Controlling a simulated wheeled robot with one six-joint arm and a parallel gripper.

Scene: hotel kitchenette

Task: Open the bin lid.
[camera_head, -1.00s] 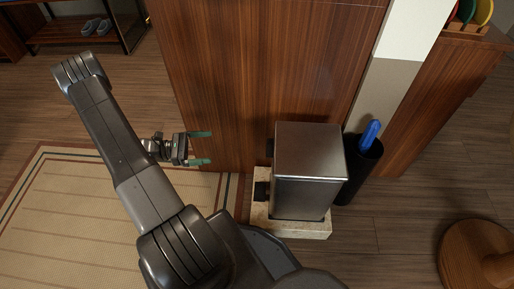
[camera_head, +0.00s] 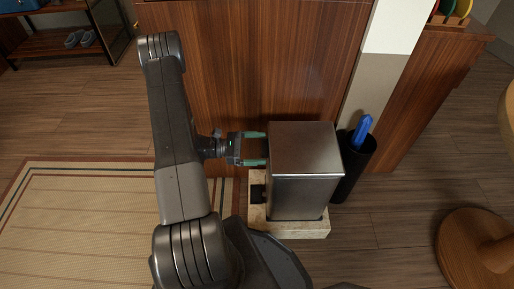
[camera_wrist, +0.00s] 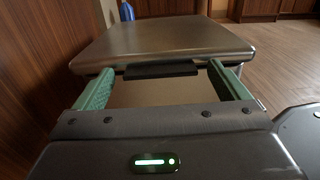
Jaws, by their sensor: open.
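The bin (camera_head: 298,185) is a brushed-metal box standing on a pale stone slab, and its lid (camera_head: 303,148) is down. In the wrist view the lid (camera_wrist: 165,40) fills the upper middle, with a dark handle tab (camera_wrist: 161,70) at its near edge. My gripper (camera_head: 266,148) is open at the bin's left side, level with the lid edge. In the wrist view its two green fingers (camera_wrist: 162,88) stand either side of the tab, with gaps between.
A wooden cabinet panel (camera_head: 250,60) stands close behind the bin. A black cylinder (camera_head: 354,168) holding a blue object (camera_head: 362,130) stands right of the bin. A round wooden stool (camera_head: 478,250) is at lower right. A striped rug (camera_head: 80,225) lies at left.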

